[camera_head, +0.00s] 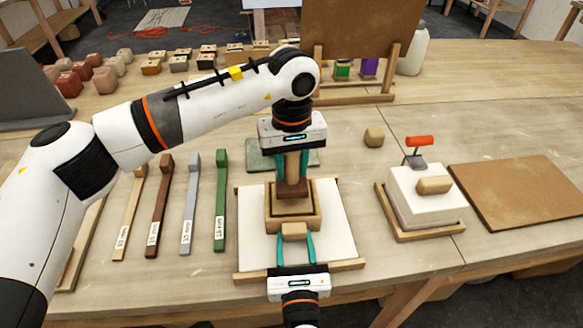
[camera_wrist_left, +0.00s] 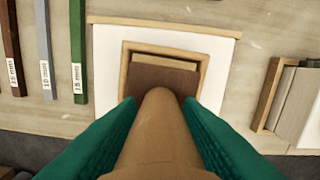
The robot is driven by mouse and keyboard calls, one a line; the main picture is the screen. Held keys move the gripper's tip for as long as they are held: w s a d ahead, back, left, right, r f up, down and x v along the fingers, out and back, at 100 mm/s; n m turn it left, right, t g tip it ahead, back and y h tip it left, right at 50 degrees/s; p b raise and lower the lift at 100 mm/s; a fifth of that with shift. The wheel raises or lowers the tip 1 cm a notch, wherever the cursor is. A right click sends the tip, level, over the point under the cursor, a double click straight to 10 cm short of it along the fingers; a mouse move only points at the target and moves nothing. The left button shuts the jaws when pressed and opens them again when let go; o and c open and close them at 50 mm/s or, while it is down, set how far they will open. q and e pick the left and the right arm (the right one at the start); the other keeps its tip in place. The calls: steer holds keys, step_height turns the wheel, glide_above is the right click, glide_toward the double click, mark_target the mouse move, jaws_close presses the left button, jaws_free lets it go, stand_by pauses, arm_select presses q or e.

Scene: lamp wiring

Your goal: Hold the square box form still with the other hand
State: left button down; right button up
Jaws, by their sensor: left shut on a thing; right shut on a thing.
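The square box form (camera_head: 311,218) is a light wooden frame on a white board (camera_head: 338,240); it also shows in the left wrist view (camera_wrist_left: 205,75). A brown wooden tool (camera_head: 292,188) stands upright with its dark block (camera_wrist_left: 145,76) inside the form. My left gripper (camera_head: 293,170) is shut on the tool's round handle (camera_wrist_left: 160,125), above the form. My right gripper (camera_head: 295,240) comes from the front edge and is shut on the tan block (camera_head: 294,229) at the form's near side. The form's inner floor is hidden by the tool.
Several labelled strips, including a green one (camera_head: 220,200), lie to the left. A tray (camera_head: 428,232) with a white block and a red-handled tool stands to the right, beside a brown board (camera_head: 515,190). Small blocks line the back.

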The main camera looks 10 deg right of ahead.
arm_select(q)
steer(key=shift+r, duration=2.5)
arm_select(e)
steer(key=o, duration=1.2)
steer(key=shift+c, duration=0.2)
steer(key=s, duration=1.2)
steer(key=shift+a, duration=0.35)
